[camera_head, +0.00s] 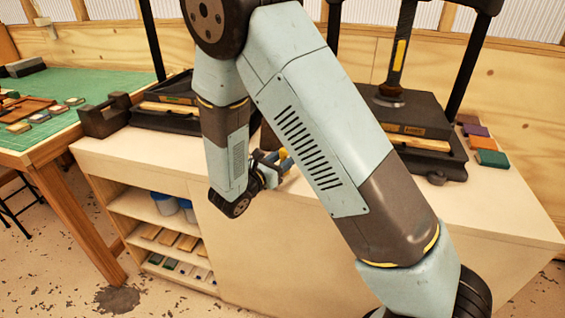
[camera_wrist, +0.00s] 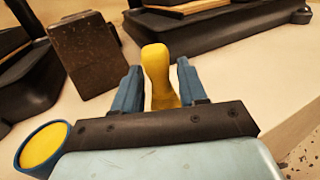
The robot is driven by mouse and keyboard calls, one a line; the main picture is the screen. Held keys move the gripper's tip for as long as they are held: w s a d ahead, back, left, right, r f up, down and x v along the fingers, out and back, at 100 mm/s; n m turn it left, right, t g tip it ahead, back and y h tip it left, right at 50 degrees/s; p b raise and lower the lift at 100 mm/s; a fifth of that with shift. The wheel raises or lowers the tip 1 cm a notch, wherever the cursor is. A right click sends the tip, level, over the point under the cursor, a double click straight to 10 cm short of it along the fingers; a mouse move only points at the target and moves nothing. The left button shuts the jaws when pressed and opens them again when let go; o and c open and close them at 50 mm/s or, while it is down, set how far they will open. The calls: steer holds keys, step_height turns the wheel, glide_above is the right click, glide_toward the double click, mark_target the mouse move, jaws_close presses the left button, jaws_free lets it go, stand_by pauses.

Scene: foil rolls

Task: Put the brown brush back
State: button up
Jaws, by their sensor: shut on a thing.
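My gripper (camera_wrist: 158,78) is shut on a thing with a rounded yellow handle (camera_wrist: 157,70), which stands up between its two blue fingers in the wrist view. I take this to be the brush; its brown part and bristles do not show. In the head view my gripper (camera_head: 277,166) is near the counter's front edge, partly behind my arm, with a bit of yellow handle (camera_head: 285,155) at its tip. A speckled brown block (camera_wrist: 86,52) stands on the counter ahead and left of the fingers in the wrist view.
The pale counter (camera_head: 120,158) carries two dark presses (camera_head: 405,112) and several coloured blocks (camera_head: 490,158) at the right. A round blue-rimmed, yellow-topped thing (camera_wrist: 42,147) is at the lower left in the wrist view. A green-topped table (camera_head: 60,95) stands left. Shelves below hold blue pots (camera_head: 163,203).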

steer(key=shift+f, duration=0.4)
steer(key=o, duration=1)
steer(key=shift+o, duration=0.2)
steer(key=shift+s+a, duration=0.1)
steer(key=v, duration=1.1)
steer(key=shift+s+a, duration=0.2)
steer(key=shift+s, duration=0.1)
